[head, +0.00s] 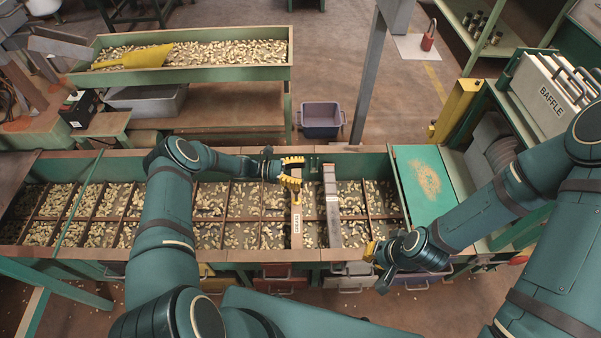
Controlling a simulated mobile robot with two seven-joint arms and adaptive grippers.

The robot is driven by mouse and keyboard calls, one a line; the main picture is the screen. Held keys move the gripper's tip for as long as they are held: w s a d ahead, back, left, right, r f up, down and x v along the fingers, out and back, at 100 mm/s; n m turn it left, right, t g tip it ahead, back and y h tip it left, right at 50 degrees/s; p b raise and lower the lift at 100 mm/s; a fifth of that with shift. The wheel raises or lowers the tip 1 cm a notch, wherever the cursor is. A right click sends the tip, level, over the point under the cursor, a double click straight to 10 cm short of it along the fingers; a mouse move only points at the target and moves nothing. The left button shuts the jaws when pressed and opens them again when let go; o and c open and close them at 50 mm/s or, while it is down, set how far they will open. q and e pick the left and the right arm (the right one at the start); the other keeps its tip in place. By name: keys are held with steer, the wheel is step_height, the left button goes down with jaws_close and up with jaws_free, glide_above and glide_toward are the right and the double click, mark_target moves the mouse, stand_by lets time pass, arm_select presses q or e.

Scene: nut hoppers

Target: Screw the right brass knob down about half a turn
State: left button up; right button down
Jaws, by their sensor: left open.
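My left gripper (298,172) reaches in from the left over the far side of the long nut hopper (235,255). Its yellow fingers are apart, above the far end of a pale labelled baffle strip (297,228). A second, grey metal baffle (332,205) stands just to the right. I cannot make out a brass knob for certain; the fingers cover part of the area near the strip's far end. My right gripper (372,251) is low at the hopper's near right edge, pointing left.
The hopper is split by thin dividers into compartments of nuts. A green plate (428,185) covers its right end. A rack of panels marked BAFFLE (548,92) stands at right. Behind are a grey post (367,80), a purple bin (321,118) and another nut trough (200,80).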

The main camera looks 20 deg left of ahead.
arm_select(q)
steer(key=s+a+f+n+t+y+p, duration=0.1)
steer(key=s+a+f+n+t+y, duration=0.4)
steer(key=s+a+f+t, duration=0.55)
steer(key=shift+n+g+h, duration=0.5)
steer(key=shift+n+g, duration=0.1)
steer(key=shift+g, duration=0.25)
steer(key=x, duration=0.4)
steer(key=w+a+x, duration=0.1)
steer(key=x, duration=0.4)
steer(key=r+b+x, duration=0.1)
steer(key=x, duration=0.3)
steer(key=shift+w+a, duration=0.1)
steer(key=shift+w, duration=0.3)
steer(key=shift+o, duration=0.3)
jaws_close()
